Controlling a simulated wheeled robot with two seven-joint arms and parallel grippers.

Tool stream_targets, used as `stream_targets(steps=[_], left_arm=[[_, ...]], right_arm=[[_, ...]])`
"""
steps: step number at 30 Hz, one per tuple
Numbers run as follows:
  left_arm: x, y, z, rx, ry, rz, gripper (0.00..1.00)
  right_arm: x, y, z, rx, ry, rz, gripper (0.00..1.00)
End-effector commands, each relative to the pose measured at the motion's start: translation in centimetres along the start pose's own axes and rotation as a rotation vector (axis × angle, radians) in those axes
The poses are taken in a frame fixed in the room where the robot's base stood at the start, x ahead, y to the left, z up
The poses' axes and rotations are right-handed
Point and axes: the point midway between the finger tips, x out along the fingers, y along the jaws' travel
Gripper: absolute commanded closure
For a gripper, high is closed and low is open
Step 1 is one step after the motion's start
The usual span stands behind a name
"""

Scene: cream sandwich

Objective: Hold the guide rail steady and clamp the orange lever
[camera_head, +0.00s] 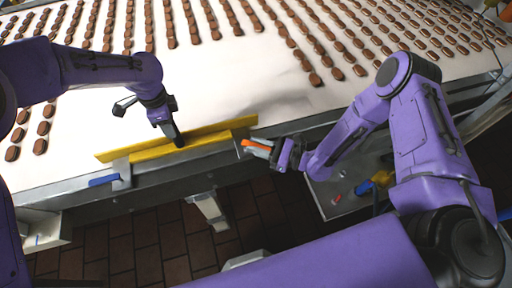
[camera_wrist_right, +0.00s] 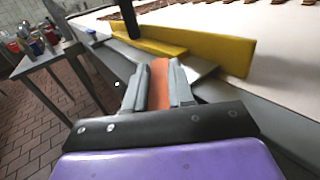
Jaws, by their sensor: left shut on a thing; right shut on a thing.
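The yellow guide rail (camera_head: 215,135) lies along the near edge of the white conveyor; it also shows in the right wrist view (camera_wrist_right: 225,52). My left gripper (camera_head: 178,142) is shut on the rail near its middle, reaching down from above. The orange lever (camera_head: 257,146) is at the rail's right end, on a grey metal bracket. My right gripper (camera_head: 262,149) is shut on the lever. In the right wrist view the orange lever (camera_wrist_right: 160,82) sits between the two grey fingers. The fingertips of my left gripper are partly hidden against the rail.
The white conveyor (camera_head: 230,85) carries several rows of brown cream sandwiches. A blue lever (camera_head: 103,180) sits on a bracket at the rail's left end. A metal table (camera_wrist_right: 50,58) with cans stands at the left in the right wrist view. Brown floor tiles show below the conveyor edge.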

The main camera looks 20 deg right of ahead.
Motion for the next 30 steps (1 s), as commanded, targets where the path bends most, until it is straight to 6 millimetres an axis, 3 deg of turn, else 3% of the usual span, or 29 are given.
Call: stream_targets(steps=[9,25,26,27,28,30], left_arm=[[-0.13,-0.1,0.07,0.0,-0.001,-0.003,1.0],[-0.11,-0.09,0.11,0.0,-0.001,-0.002,1.0],[-0.11,-0.09,0.11,0.0,-0.001,-0.002,1.0],[-0.11,-0.09,0.11,0.0,-0.002,-0.002,1.0],[-0.11,-0.09,0.11,0.0,-0.002,-0.002,1.0],[-0.11,-0.09,0.1,0.0,-0.001,-0.002,1.0]], right_arm=[[0.01,-0.51,0.03,-0.001,0.001,0.113,1.0],[-0.03,-0.64,0.02,0.002,0.002,0.131,1.0],[-0.04,-0.64,0.02,0.002,0.002,0.131,0.7],[-0.04,-0.64,0.01,0.002,0.002,0.131,0.57],[-0.04,-0.63,0.01,0.002,0.002,0.131,0.51],[-0.03,-0.62,0.02,0.002,0.002,0.131,0.51]])
